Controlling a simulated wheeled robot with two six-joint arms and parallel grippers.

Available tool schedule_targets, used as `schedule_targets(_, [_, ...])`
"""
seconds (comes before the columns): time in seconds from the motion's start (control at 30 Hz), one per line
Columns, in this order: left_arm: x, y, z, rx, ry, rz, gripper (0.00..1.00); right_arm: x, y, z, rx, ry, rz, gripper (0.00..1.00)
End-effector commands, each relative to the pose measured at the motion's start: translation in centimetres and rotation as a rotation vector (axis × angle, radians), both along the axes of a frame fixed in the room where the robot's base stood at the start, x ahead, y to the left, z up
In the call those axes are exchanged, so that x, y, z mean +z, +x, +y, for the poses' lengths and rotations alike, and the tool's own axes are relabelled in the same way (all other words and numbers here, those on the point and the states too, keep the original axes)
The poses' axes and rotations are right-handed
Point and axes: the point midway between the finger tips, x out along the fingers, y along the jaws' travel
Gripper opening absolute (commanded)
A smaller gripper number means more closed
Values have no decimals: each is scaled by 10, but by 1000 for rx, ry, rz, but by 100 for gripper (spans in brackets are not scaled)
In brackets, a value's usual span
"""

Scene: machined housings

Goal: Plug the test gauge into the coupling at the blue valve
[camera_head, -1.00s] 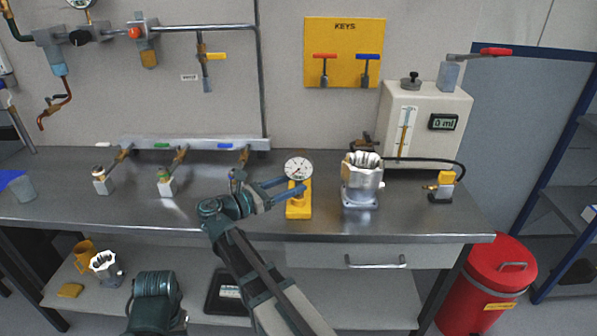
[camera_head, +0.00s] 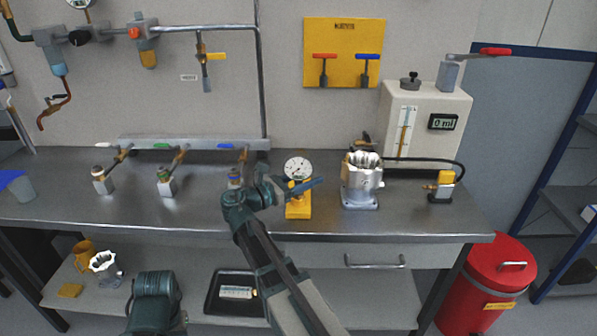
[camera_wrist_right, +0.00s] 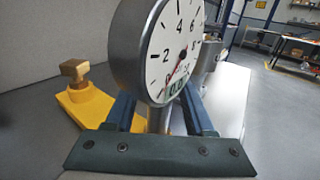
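The test gauge (camera_head: 298,168) has a round white dial and stands upright at its yellow stand (camera_head: 298,211) on the bench. My right gripper (camera_head: 304,185) is at the gauge, just below its dial. In the right wrist view the gauge (camera_wrist_right: 175,50) fills the middle. The blue fingers of the right gripper (camera_wrist_right: 158,112) lie on either side of its metal stem, with gaps visible. The blue valve handle (camera_head: 226,146) is on the rear manifold, left of the gauge.
Couplings at the white (camera_head: 102,182) and green valves (camera_head: 166,184) stand to the left. A metal housing (camera_head: 361,184) stands close to the right of the gauge. A brass fitting (camera_wrist_right: 75,70) shows on the yellow stand. The front bench strip is clear.

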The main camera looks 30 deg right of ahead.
Motion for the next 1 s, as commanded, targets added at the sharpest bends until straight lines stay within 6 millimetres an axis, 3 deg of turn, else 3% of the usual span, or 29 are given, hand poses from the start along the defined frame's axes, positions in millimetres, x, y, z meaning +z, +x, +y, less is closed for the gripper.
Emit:
schedule_targets(0.03, [0,0,0,0,0,0,50,0,0,0,0,0,0,43])
schedule_targets(0.2, [0,0,0,0,0,0,50,0,0,0,0,0,0,13])
schedule_targets(0.3, [0,0,0,0,0,0,50,0,0,0,0,0,0,0])
schedule_targets(1.0, [6,0,0,0,0,0,50,6,0,-1,0,-1,0,0])
